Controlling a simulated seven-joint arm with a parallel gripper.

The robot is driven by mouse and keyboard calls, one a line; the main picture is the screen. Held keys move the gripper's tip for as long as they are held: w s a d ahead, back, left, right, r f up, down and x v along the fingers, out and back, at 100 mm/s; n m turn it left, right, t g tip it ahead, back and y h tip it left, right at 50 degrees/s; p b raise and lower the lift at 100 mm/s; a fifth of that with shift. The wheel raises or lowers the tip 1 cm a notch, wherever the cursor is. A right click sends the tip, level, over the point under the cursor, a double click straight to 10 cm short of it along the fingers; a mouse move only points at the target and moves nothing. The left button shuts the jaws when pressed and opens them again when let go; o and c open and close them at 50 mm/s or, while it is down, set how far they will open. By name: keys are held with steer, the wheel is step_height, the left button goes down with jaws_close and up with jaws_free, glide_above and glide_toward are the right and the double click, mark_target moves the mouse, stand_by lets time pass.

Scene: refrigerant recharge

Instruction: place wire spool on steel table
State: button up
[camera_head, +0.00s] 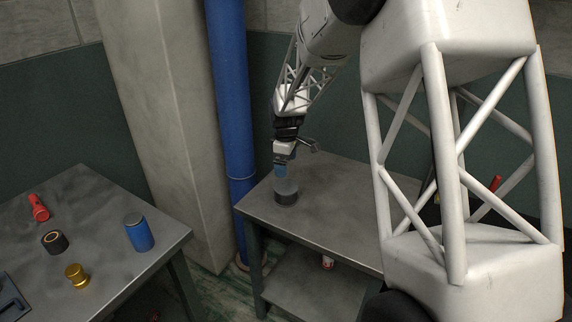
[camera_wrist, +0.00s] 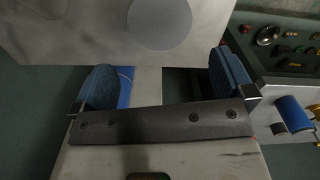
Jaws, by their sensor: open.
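A short round thing with a grey top and dark lower side, which looks like the wire spool (camera_head: 286,194), stands upright on the steel table (camera_head: 330,212), near its back left part. Its pale round top also shows at the top of the wrist view (camera_wrist: 160,22). My gripper (camera_head: 281,171) is just above or behind it in the head view. In the wrist view my gripper (camera_wrist: 165,80) has its two blue-padded fingers wide apart, with nothing between them. The disc lies beyond the fingers and appears apart from them.
A second metal table (camera_head: 100,225) at left holds a blue can (camera_head: 139,232), a black ring-shaped roll (camera_head: 54,242), a gold knobbed piece (camera_head: 76,276) and a red item (camera_head: 38,208). A blue pipe (camera_head: 231,110) rises behind. The steel table's front is clear.

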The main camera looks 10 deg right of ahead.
stand_by(0.4)
steer(key=s+a+r+m+t, duration=0.1)
steer(key=s+r+m, duration=0.2)
steer(key=s+r, duration=0.6)
steer(key=s+a+r+m, duration=0.1)
steer(key=s+r+m, duration=0.3)
steer(key=s, duration=0.9)
steer(key=s+r+m+t, duration=0.1)
steer(key=s+m, duration=0.3)
steer(key=s, duration=1.9)
steer(key=shift+a+r+m+t, duration=0.2)
steer(key=shift+r+m+t, duration=0.15)
steer(key=shift+r, duration=0.4)
